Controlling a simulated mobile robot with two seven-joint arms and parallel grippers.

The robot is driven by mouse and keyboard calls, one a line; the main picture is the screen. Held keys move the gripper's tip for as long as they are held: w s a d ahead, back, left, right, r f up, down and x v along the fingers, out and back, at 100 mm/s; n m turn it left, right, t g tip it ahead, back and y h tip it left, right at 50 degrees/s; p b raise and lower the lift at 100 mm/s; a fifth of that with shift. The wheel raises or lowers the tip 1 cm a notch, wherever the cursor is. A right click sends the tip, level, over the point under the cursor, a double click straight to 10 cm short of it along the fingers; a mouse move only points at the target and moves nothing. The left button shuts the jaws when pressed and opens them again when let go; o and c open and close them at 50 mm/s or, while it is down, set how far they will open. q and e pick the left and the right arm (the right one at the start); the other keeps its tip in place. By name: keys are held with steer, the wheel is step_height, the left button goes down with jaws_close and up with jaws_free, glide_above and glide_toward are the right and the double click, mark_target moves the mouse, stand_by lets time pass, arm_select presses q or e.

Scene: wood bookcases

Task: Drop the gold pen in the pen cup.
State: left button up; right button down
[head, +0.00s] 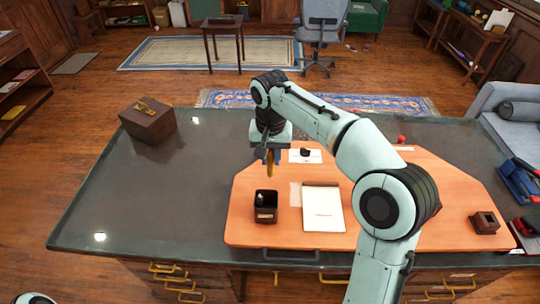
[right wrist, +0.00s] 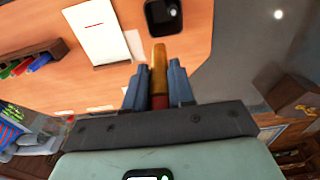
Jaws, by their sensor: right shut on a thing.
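The gold pen (head: 270,166) hangs upright from my right gripper (head: 270,156), which is shut on it. In the right wrist view the pen (right wrist: 159,68) sticks out between the two blue-grey fingers of my right gripper (right wrist: 158,85). The dark pen cup (head: 265,206) stands on the orange desk mat, below the pen and a little nearer in the head view. The pen cup (right wrist: 163,17) also shows at the top of the right wrist view, beyond the pen tip and apart from it. My left gripper does not show; only a bit of my left arm is at the bottom left.
A notepad (head: 323,208) lies right of the cup on the orange mat (head: 400,210). A small dark wooden holder (head: 484,222) stands at the mat's right end. A brown wooden box (head: 149,121) sits at the desk's back left. The dark desktop (head: 150,205) left of the mat is clear.

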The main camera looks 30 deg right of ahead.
mark_target(271, 176)
step_height(271, 176, down, 2)
steer(key=shift+s+f+b, duration=0.15)
steer(key=shift+b, duration=0.2)
steer(key=shift+f+b, duration=0.8)
steer(key=shift+f, duration=0.8)
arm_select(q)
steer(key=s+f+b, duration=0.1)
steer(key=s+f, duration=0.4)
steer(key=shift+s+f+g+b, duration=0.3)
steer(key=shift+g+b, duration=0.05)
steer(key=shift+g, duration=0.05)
arm_select(e)
steer(key=shift+f, duration=2.15)
steer(key=c, duration=0.9)
jaws_free()
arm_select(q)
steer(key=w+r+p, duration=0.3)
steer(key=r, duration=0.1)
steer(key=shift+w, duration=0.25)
arm_select(e)
steer(key=r, duration=1.3)
steer(key=shift+s+a+r, duration=0.2)
steer(key=shift+s+r, duration=0.05)
